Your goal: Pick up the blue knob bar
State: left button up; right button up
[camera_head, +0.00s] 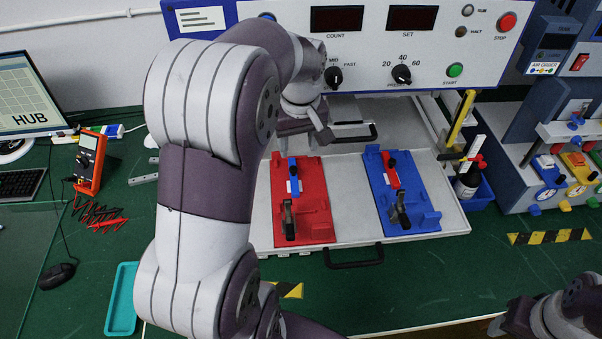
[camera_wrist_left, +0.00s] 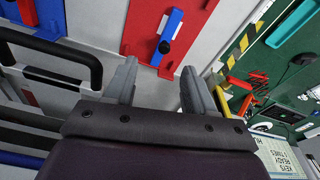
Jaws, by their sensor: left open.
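The blue knob bar (camera_head: 293,176) is a short blue strip with a black knob, lying on a red plate (camera_head: 316,202) in the head view. In the left wrist view the blue knob bar (camera_wrist_left: 174,24) lies beyond the fingertips, its knob toward the gripper. My left gripper (camera_head: 319,128) is beyond the red plate, below the panel, partly hidden by my arm. In the left wrist view my left gripper (camera_wrist_left: 161,80) is open and empty, apart from the bar. My right arm shows only at the lower right; its gripper state is unclear.
A blue plate (camera_head: 425,217) with a red knob bar (camera_head: 390,170) lies right of the red plate on a pale tray (camera_head: 350,215). A black handle (camera_head: 354,256) sits at the tray front. The control panel (camera_head: 410,60) stands behind.

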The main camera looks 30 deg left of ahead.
aim_at(293, 169)
pick_arm(q)
jog(key=f, duration=0.1)
jog(key=a+f, duration=0.1)
jog(key=f, duration=0.1)
jog(key=w+f+p, duration=0.1)
jog(key=shift+a+f, duration=0.15)
jog(key=shift+f, duration=0.15)
jog(key=f, duration=0.1)
jog(key=f+p, duration=0.1)
jog(key=f, duration=0.2)
jog(key=shift+s, duration=0.35)
jog(key=shift+s+f, duration=0.1)
jog(key=shift+f, duration=0.15)
jog(key=shift+a+f, duration=0.2)
jog(key=shift+w+d, duration=0.1)
jog(key=shift+w, duration=0.15)
jog(key=c, duration=0.9)
grip_shut()
jog(key=shift+s+r, duration=0.1)
jog(key=shift+s, duration=0.05)
pick_arm(e)
jog(key=r, duration=0.2)
jog(key=shift+w+a+r, duration=0.3)
jog(key=shift+w, duration=0.1)
